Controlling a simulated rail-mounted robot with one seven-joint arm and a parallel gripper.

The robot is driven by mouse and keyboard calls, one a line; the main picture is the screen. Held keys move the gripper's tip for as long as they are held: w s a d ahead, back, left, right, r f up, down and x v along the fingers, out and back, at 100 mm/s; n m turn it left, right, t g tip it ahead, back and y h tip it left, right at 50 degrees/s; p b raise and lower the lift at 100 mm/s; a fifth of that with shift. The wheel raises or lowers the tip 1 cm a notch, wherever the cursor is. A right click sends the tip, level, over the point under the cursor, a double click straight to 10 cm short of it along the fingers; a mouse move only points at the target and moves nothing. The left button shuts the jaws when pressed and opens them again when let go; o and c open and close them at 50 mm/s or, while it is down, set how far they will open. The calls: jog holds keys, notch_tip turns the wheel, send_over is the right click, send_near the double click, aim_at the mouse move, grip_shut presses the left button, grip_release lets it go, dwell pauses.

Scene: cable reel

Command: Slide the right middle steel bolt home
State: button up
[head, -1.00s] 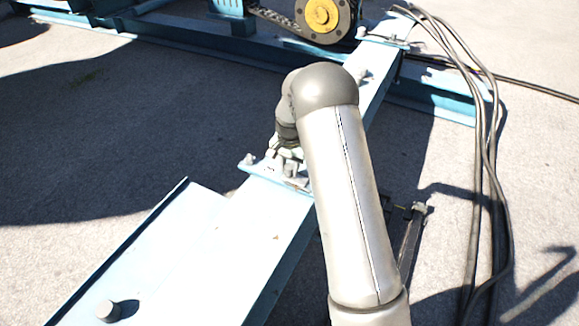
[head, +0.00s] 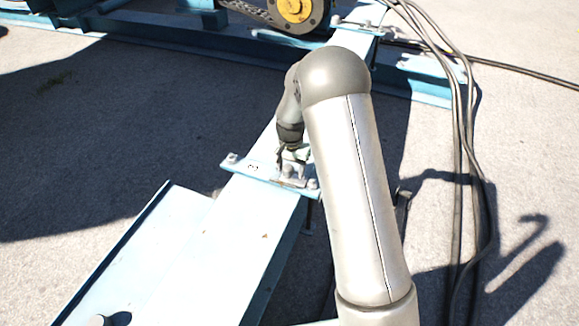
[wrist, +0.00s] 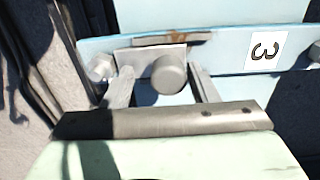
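A round grey steel bolt head (wrist: 169,74) on a small metal plate shows in the centre of the wrist view. It also shows just below my gripper in the head view (head: 289,171). My gripper (wrist: 162,84) is open, one finger on each side of this bolt head. The right finger is close to it; a gap shows at the left finger. Whether either touches cannot be told. In the head view my gripper (head: 285,155) is partly hidden by my arm. The blue cross plate (head: 235,172) carries a label marked 3 (wrist: 265,49).
Other bolts sit at the cross plate's ends, one at left (wrist: 101,67) and one at right (wrist: 314,54) in the wrist view. A pale blue beam (head: 235,235) runs below. Black cables (head: 458,150) hang at right. A yellow-hubbed wheel (head: 297,10) stands behind.

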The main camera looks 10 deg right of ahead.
aim_at(290, 167)
jog(key=shift+a, duration=0.15)
jog(key=shift+w+r, duration=0.1)
jog(key=shift+r, duration=0.2)
notch_tip(290, 167, up, 17)
jog(key=p, duration=0.3)
jog(key=shift+p, duration=0.3)
jog(key=s+d+r+n+p, duration=0.3)
jog(key=s+r+n+p, duration=0.2)
jog(key=s+r+p, duration=1.45)
jog(key=s+r+n, duration=0.1)
jog(key=s+r, duration=0.3)
jog(key=s, duration=0.9)
jog(key=shift+d+r+n, duration=0.2)
jog(key=shift+d+n, duration=0.1)
jog(key=shift+d, duration=0.15)
